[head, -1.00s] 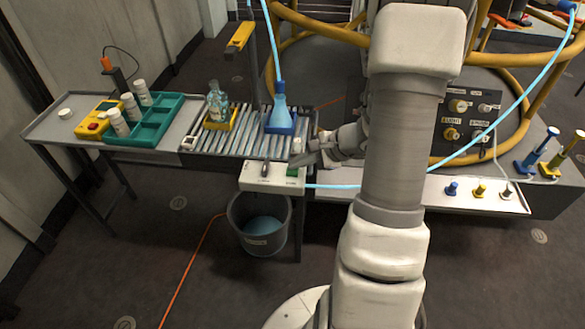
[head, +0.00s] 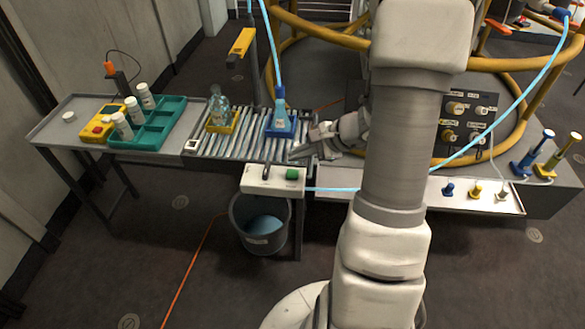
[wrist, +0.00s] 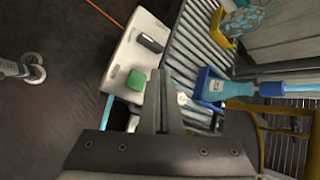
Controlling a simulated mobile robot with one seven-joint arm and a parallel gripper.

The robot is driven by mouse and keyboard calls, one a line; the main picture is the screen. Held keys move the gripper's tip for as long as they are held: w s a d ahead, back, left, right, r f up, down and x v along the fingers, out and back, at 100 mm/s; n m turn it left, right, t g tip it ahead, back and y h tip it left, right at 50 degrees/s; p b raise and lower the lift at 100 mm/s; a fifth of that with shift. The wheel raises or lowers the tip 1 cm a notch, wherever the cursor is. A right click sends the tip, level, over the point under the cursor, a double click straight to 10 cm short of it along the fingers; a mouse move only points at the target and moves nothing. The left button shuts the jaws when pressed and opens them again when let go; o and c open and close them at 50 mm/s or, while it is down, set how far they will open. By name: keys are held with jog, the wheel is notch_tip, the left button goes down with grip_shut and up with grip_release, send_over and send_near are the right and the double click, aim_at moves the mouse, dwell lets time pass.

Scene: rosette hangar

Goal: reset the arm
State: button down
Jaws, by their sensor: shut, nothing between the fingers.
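My gripper (head: 298,153) is shut and empty, just above the near right end of the roller conveyor, behind the control box. In the wrist view its two fingers (wrist: 165,98) lie together, pointing past the control box. The white control box (head: 262,180) has a green button (head: 291,174) and a dark lever (head: 267,170); the green button also shows in the wrist view (wrist: 136,80). My arm stands on the right of the head view, bent toward the conveyor. A small white round thing (wrist: 182,98) shows beside the fingers in the wrist view.
A blue-holder flask (head: 279,110) and a clear flask in a yellow holder (head: 222,122) stand on the rollers (head: 247,146). A green tray (head: 172,117) with white bottles is left. A bucket (head: 238,222) is below. A panel (head: 468,118) and yellow rails stand right.

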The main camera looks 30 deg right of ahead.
notch_tip(320, 180, up, 2)
jog(key=shift+p, duration=0.4)
jog(key=shift+f, duration=0.1)
